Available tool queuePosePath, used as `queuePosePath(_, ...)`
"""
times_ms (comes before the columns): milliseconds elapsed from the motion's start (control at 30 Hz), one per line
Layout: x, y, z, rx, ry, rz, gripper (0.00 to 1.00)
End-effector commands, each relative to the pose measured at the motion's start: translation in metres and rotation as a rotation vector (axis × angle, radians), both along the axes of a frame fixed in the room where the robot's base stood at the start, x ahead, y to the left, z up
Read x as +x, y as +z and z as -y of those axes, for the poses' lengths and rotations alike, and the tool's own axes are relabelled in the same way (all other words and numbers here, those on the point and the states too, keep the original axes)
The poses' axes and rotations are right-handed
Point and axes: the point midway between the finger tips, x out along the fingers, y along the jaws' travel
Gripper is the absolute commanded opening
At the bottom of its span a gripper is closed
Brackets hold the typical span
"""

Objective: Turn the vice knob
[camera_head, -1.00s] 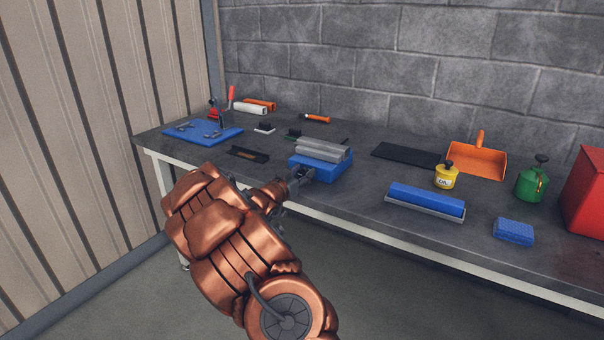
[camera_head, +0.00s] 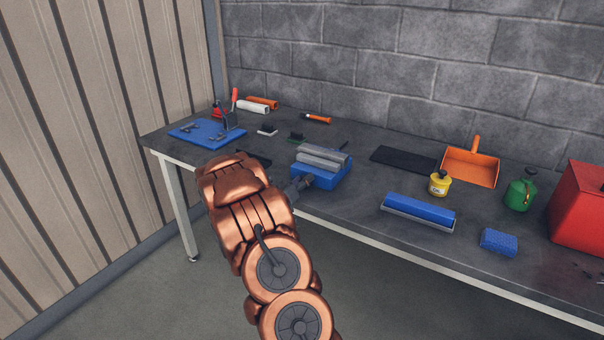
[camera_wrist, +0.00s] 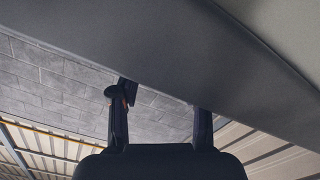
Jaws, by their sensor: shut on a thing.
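The vice (camera_head: 322,172) stands near the front edge of the bench, with a blue body and grey jaws on top. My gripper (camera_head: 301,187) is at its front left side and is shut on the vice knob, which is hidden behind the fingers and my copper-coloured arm. In the wrist view my gripper's two dark fingers (camera_wrist: 162,102) reach up on either side toward a large smooth grey surface. A small dark rounded part sits by the left finger; I cannot tell what it is.
The grey bench (camera_head: 365,200) runs along a block wall. A blue mat (camera_head: 196,136) with tools lies left. To the right are a blue block in a grey holder (camera_head: 420,208), a yellow oil can (camera_head: 439,184), an orange dustpan (camera_head: 480,167), a blue sponge (camera_head: 499,241) and a red box (camera_head: 580,205).

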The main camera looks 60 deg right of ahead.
Motion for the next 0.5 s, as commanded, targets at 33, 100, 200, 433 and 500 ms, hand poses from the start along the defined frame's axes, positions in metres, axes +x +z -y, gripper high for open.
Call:
queuePosePath(33,0.0005,0.0043,0.0003,-0.002,0.001,-0.020,0.12)
queuePosePath(100,0.0005,0.0039,0.0005,-0.004,-0.001,-0.046,0.12)
queuePosePath(200,0.0009,0.0033,0.0007,-0.007,-0.001,-0.075,0.12)
queuePosePath(433,0.0015,0.0019,0.0008,-0.010,0.000,-0.103,0.12)
queuePosePath(500,0.0016,0.0018,0.0008,-0.010,0.000,-0.104,0.12)
